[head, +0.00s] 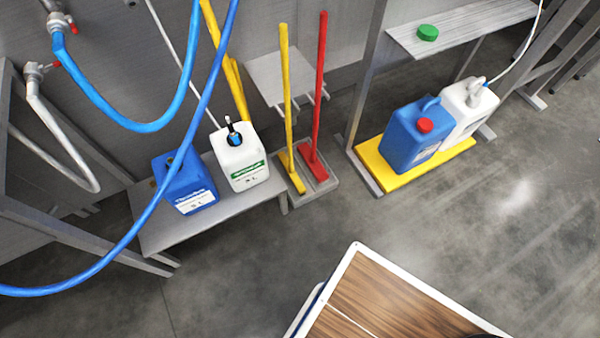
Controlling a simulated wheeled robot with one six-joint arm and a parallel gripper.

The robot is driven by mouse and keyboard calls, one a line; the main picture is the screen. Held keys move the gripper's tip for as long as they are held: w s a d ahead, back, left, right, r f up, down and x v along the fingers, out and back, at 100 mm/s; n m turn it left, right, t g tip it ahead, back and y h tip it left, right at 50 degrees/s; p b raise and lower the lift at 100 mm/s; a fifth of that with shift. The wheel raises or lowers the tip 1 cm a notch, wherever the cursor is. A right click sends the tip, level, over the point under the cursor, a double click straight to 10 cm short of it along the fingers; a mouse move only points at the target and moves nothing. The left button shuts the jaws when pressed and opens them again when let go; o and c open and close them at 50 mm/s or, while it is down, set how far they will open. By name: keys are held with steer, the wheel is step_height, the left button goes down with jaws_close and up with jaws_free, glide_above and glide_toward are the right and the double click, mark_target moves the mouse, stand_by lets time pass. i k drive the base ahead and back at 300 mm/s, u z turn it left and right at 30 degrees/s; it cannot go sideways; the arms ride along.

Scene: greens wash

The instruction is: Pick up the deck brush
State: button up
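Two long-handled floor tools stand upright, side by side, in a grey floor tray (321,188) in the middle of the head view. One is a yellow tool (285,90) and the other is a red tool (319,85). Each has a wide head of its own colour at the bottom, resting in the tray. I cannot tell from here which one is the deck brush, as bristles do not show. Another yellow pole (232,75) leans farther left, its lower end hidden behind a white jug. My gripper is not in view.
A low grey bench (150,235) holds a blue jug (180,180) and the white jug (240,160). Blue hoses (140,245) hang at left. A yellow platform (400,180) holds a blue canister (412,138) and a white canister (468,112). Floor before the tray is clear.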

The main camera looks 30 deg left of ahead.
mark_target(309, 155)
steer(key=u, duration=0.5)
steer(key=i, duration=0.85)
steer(key=z, duration=0.1)
